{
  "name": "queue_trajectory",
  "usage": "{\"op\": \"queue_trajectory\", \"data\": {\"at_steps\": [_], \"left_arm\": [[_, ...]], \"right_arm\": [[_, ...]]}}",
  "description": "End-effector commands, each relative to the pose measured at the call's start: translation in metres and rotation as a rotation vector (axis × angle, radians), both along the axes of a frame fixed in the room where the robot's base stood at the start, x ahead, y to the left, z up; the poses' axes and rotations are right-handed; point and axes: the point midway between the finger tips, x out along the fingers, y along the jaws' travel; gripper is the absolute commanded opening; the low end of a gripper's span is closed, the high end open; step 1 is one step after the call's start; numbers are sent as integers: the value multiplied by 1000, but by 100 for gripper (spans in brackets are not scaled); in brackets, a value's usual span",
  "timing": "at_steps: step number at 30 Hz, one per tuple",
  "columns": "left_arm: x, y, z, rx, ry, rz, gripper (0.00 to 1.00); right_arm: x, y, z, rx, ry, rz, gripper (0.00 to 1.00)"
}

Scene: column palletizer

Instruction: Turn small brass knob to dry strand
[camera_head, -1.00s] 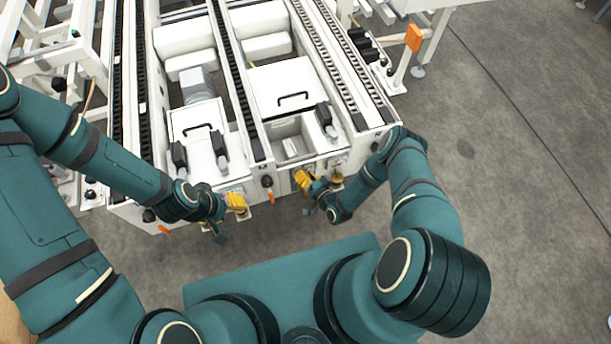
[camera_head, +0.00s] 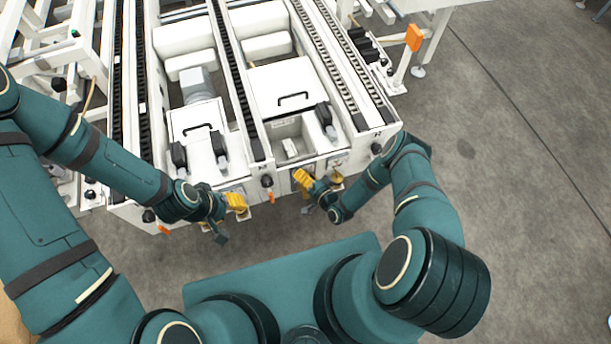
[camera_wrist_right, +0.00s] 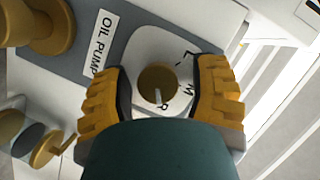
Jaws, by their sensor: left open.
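A small round brass knob (camera_wrist_right: 157,86) with a pale pointer mark sits on a light dial plate marked with letters in the right wrist view. My right gripper (camera_wrist_right: 158,92) is open, with one yellow finger on each side of the knob and a visible gap on both sides. In the head view my right gripper (camera_head: 305,180) is at the front face of the white machine, and the small knob cannot be made out there. My left gripper (camera_head: 237,203) is open at the front of the machine, further left, with nothing visibly held.
A larger brass knob (camera_wrist_right: 42,22) stands at upper left in the right wrist view, near an OIL PUMP label (camera_wrist_right: 100,42). Another brass fitting (camera_wrist_right: 50,146) is at lower left. The white machine (camera_head: 285,85) has open bays and chain tracks. Grey floor (camera_head: 520,200) is clear at right.

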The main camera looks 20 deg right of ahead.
Motion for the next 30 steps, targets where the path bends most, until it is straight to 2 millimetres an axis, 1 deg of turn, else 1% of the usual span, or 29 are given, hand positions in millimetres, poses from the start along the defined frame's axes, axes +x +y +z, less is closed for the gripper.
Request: {"op": "queue_trajectory", "data": {"at_steps": [9,14,17,24,30], "left_arm": [[0,0,0,0,0,0,47],[0,0,0,0,0,0,47],[0,0,0,0,0,0,47],[0,0,0,0,0,0,47],[0,0,0,0,0,0,47]], "right_arm": [[-1,-1,0,-1,2,0,66],[-1,-1,9,-1,2,-1,66],[-1,-1,23,0,2,0,66],[0,0,65,2,1,2,66],[0,0,91,0,0,1,66]]}}
